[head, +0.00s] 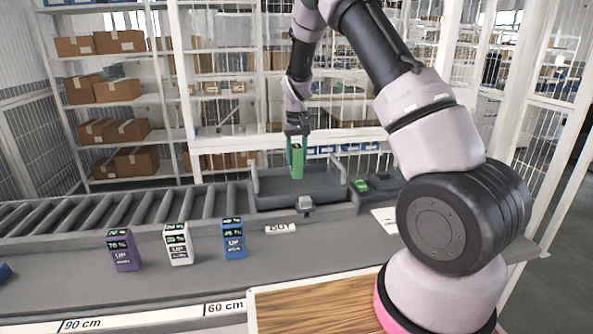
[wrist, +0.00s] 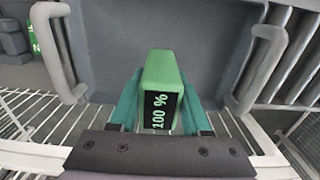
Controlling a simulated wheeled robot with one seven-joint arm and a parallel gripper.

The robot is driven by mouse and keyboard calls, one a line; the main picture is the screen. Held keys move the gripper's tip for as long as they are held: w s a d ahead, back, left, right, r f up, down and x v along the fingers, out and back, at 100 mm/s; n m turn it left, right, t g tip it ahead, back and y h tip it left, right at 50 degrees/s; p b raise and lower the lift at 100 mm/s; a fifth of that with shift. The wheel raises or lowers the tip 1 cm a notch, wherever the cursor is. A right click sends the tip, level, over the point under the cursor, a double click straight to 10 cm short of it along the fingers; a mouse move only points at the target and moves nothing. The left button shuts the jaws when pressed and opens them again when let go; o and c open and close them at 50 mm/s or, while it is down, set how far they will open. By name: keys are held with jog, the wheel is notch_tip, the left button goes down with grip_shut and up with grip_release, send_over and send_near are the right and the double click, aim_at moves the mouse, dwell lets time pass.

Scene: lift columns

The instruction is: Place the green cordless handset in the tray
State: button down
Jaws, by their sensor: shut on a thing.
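The green handset (head: 297,163) is held upright in my gripper (head: 297,143) over the grey tray (head: 330,200). In the wrist view the green handset (wrist: 163,78) has a black display reading "100 %". The teal fingers of my gripper (wrist: 160,105) are shut on its two sides. The tray (wrist: 205,30) lies beyond and below the handset in the wrist view, with its raised handles at both sides. I cannot tell how far the handset is above the tray floor.
Purple (head: 123,250), white (head: 178,244) and blue (head: 233,238) handsets stand on the grey counter. A small green item (head: 361,185) lies right of the tray. A roller conveyor (head: 130,208) runs to the left.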

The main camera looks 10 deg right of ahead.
aim_at(297, 168)
jog(key=shift+f, duration=2)
jog(key=shift+f, duration=0.1)
jog(key=shift+c, duration=1.8)
grip_release()
